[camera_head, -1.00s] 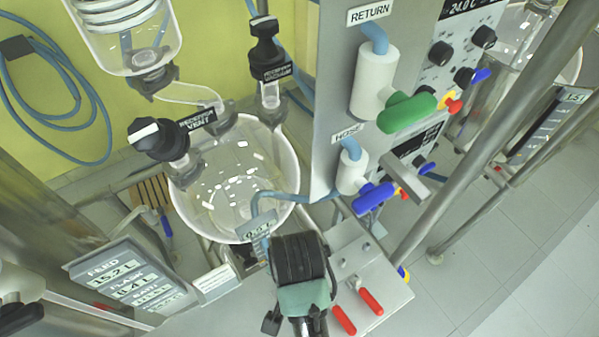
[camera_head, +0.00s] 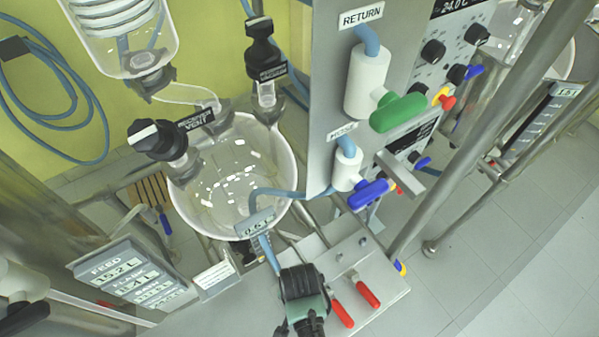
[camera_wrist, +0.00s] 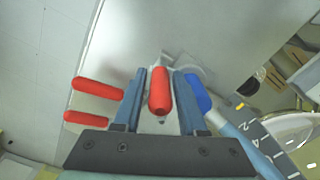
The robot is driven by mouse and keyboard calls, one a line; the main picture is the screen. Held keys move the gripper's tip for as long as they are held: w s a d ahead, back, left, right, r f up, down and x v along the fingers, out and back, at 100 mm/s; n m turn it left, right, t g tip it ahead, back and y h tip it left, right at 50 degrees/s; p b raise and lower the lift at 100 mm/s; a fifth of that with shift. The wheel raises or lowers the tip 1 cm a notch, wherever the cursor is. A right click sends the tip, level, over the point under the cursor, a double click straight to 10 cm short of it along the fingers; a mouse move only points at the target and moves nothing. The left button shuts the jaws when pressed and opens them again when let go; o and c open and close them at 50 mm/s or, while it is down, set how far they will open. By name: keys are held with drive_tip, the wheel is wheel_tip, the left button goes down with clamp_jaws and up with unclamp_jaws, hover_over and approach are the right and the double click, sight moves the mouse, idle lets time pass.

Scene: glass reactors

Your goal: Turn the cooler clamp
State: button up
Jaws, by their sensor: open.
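In the wrist view, my gripper (camera_wrist: 159,73) is open. Its two blue-grey fingers stand on either side of a red handle (camera_wrist: 159,92), with a gap to each finger. Behind the handle is a pale metal fitting, partly hidden. A blue part (camera_wrist: 198,92) shows beside the right finger. In the head view, my black and green wrist (camera_head: 302,284) is low over the metal box (camera_head: 385,270) and hides my fingers and that handle. No label shows which part is the cooler clamp.
Two more red handles, upper (camera_wrist: 98,88) and lower (camera_wrist: 86,117), are left of my fingers. In the head view they lie right of my wrist. A blue hose (camera_head: 268,254) and the glass receiver (camera_head: 232,175) are close by. A RETURN/HOSE panel stands to the right.

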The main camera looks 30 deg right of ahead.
drive_tip(key=shift+f, duration=0.2)
clamp_jaws()
idle(1.4)
